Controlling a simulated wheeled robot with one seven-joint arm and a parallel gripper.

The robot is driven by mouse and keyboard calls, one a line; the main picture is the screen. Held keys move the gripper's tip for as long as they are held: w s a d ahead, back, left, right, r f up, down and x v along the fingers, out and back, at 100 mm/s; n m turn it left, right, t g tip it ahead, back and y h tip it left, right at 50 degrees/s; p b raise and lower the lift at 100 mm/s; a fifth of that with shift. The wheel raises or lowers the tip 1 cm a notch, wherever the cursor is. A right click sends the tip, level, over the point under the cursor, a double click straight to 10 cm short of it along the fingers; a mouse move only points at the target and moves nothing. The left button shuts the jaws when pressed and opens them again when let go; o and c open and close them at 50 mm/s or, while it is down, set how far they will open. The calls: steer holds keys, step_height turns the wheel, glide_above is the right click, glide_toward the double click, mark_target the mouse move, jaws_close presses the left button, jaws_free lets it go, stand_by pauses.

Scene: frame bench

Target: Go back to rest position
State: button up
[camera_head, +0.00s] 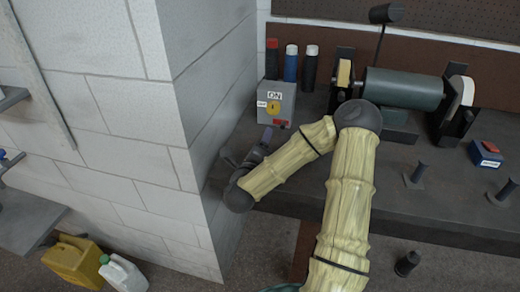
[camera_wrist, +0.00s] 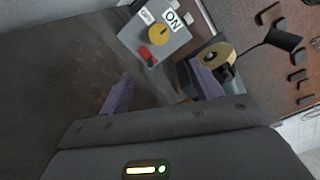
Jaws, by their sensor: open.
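My gripper (camera_wrist: 162,92) is open and empty in the wrist view, its two purple-grey fingers spread apart over the dark bench. In the head view my gripper (camera_head: 265,138) is at the left end of the bench, just in front of a grey switch box (camera_head: 278,103), and is partly hidden by my wrist. The switch box also shows in the wrist view (camera_wrist: 172,50), with a yellow knob, a red button and an ON label, beyond the fingertips. My arm reaches in from the bottom of the head view and bends left at the elbow.
A bench grinder (camera_head: 403,88) stands behind my elbow. Several spray cans (camera_head: 291,63) stand behind the switch box. A white block wall (camera_head: 205,110) is close to the left of my gripper. A blue-and-red box (camera_head: 485,153) and metal posts (camera_head: 420,174) are at the right. Yellow (camera_head: 72,262) and white jugs (camera_head: 124,274) stand on the floor.

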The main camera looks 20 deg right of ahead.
steer(key=shift+w+a, duration=0.1)
steer(key=shift+a, duration=0.15)
